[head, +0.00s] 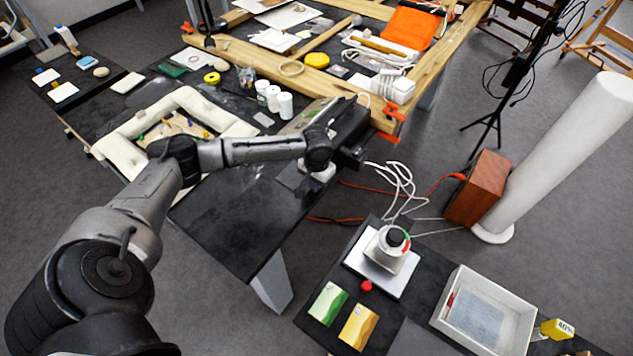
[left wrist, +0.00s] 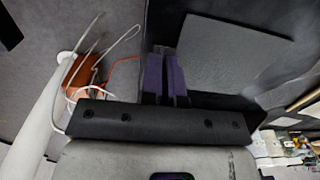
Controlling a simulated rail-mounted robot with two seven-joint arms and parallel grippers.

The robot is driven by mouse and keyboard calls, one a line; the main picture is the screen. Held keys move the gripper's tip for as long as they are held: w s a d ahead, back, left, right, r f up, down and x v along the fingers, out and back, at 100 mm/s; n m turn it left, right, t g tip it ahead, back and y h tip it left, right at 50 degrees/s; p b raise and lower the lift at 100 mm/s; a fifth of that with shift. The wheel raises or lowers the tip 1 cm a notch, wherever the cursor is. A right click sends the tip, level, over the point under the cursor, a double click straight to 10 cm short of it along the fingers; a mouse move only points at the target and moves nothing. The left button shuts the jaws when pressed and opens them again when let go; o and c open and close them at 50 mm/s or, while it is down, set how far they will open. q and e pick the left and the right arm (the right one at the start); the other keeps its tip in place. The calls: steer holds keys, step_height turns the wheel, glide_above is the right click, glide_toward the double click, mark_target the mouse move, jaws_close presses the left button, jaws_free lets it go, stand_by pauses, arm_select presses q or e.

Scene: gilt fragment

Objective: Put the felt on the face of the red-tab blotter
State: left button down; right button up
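My left gripper (head: 312,190) is over the right edge of the long black workbench. In the left wrist view its two purple fingers (left wrist: 164,60) lie close together with nothing clearly visible between them. A flat dark-grey sheet (left wrist: 235,50), possibly the felt, lies on a black surface beyond the fingers; I cannot tell its height below them. A white tray (head: 517,332) at the lower right holds a grey-blue sheet (head: 477,316), with a small red piece (head: 451,299) at its left edge. I cannot tell whether this is the red-tab blotter. My right gripper is not in view.
A white padded frame (head: 112,149) and white jars (head: 285,105) stand on the workbench (head: 235,245). Cards with coloured tabs (head: 63,92) lie at the far left. A white column (head: 560,150), a reddish-brown box (head: 478,188) and loose cables (head: 395,185) are on the right.

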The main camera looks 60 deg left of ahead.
arm_select(q)
steer(key=shift+f, duration=0.1)
steer(key=c, duration=1.4)
jaws_free()
steer(key=shift+o, duration=0.2)
step_height(320, 180, up, 12)
steer(key=p, duration=0.2)
